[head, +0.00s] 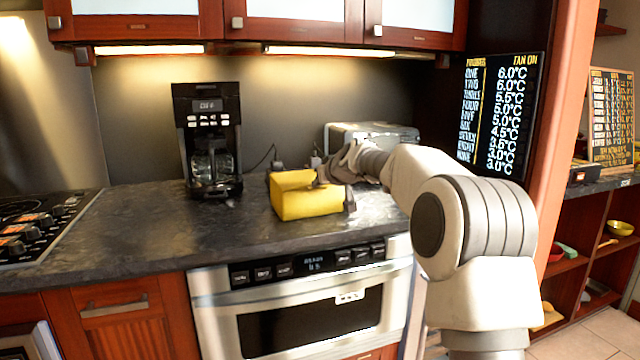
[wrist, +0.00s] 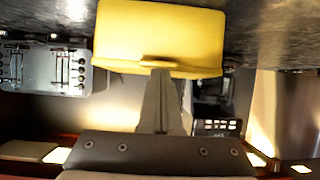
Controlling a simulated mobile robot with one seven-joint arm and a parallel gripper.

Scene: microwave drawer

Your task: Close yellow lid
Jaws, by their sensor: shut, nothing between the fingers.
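A yellow box (head: 306,205) stands on the dark counter, right of the coffee maker. Its yellow lid (head: 290,180) looks down over the top in the head view, but I cannot tell if it is fully closed. In the wrist view, which is upside down, the yellow lid or box (wrist: 160,32) fills the top middle, with a small tab on its near edge. My gripper (head: 322,178) is at the upper edge of the box, shut and empty. In the wrist view my gripper's fingertips (wrist: 160,74) are together right at the tab; contact is not certain.
A black coffee maker (head: 209,140) stands left of the box. A silver toaster (head: 370,133) is close behind my gripper. A stove (head: 40,225) is at the far left. A microwave drawer (head: 310,310) is below. Counter between stove and box is clear in front.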

